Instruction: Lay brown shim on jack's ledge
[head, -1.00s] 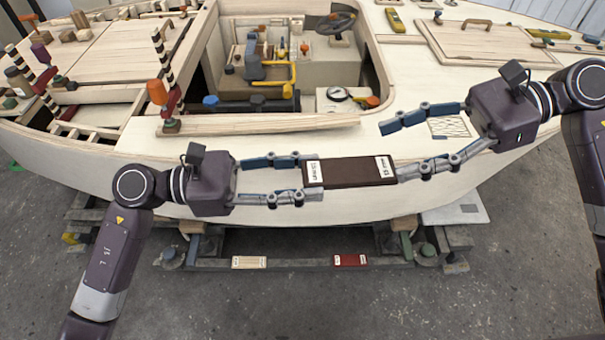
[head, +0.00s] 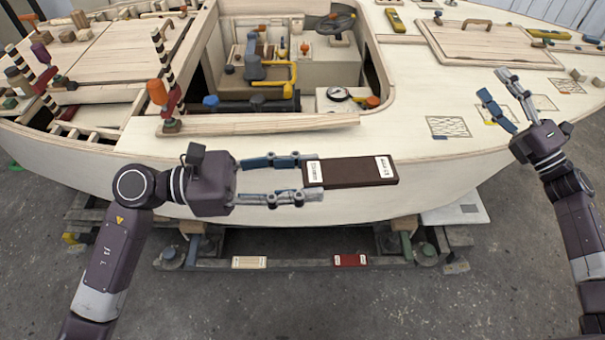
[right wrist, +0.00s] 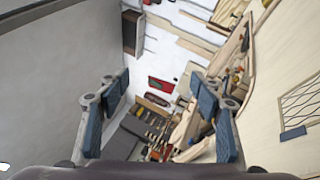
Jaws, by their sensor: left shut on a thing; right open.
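The brown shim (head: 352,173), a long dark block with white labels at both ends, is held level in front of the hull. My left gripper (head: 308,177) is shut on its left end; its right end is free. My right gripper (head: 494,84) is open and empty, over the right side of the deck, apart from the shim. Its spread fingers also show in the right wrist view (right wrist: 160,90), with nothing between them. Under the hull, a low grey beam (head: 300,266) runs between supports. I cannot tell which part is the jack's ledge.
A pale shim (head: 249,262) and a red shim (head: 350,260) lie on the low beam. The pale hull (head: 270,227) stands right behind the held shim. A loose plank (head: 260,125) and a clamp (head: 165,100) are on the deck edge. The floor in front is clear.

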